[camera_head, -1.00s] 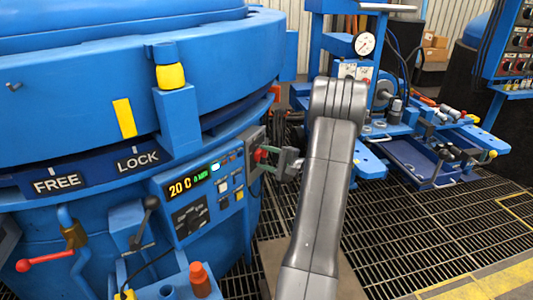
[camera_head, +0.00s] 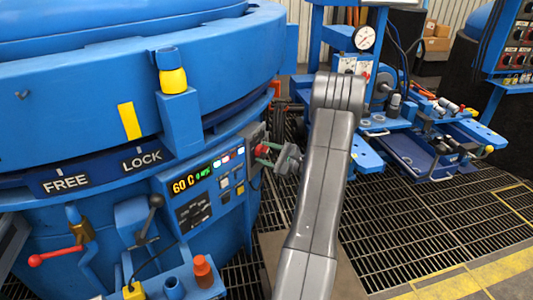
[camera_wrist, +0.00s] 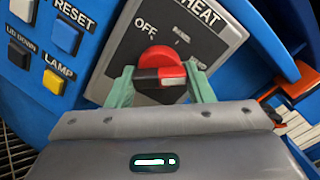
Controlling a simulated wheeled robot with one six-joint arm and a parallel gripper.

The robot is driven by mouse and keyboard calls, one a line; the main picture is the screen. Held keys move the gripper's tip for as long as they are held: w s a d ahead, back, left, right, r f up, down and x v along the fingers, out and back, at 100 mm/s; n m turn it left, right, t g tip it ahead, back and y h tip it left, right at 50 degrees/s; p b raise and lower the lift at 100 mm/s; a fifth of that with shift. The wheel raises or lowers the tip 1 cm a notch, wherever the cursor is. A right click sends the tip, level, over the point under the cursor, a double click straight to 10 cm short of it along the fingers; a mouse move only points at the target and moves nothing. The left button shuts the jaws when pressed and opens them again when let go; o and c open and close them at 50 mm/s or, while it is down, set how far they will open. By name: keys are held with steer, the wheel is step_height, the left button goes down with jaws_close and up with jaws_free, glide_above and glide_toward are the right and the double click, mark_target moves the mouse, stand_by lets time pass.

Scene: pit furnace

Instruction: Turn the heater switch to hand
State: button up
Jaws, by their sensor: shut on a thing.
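The heater switch is a red and black knob (camera_wrist: 160,66) on a grey plate (camera_wrist: 208,45) marked HEAT and OFF in the wrist view. A second label right of OFF is blurred. My gripper (camera_wrist: 160,88) has its green fingers on either side of the knob and is shut on it. The knob's handle lies nearly level across the picture; I cannot tell which label it is set to. In the head view my gripper (camera_head: 268,157) is at the red knob (camera_head: 261,150) on the right end of the furnace panel, with the plate seen nearly edge-on.
The panel display (camera_head: 190,180) reads about 60 C, with lit indicators beside it. RESET (camera_wrist: 66,37), LID DOWN (camera_wrist: 19,54) and LAMP (camera_wrist: 54,82) buttons sit left of the plate. Open grating (camera_head: 420,225) lies at right.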

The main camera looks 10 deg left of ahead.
steer(key=o, duration=1)
steer(key=shift+c, duration=0.2)
steer(key=p+v, duration=0.1)
steer(key=v, duration=1.3)
steer(key=shift+p, duration=0.35)
steer(key=shift+a, duration=0.1)
steer(key=b+x, duration=0.2)
steer(key=x, duration=1.1)
steer(key=shift+w+a, duration=0.15)
steer(key=shift+a, duration=0.2)
steer(key=shift+d, duration=0.1)
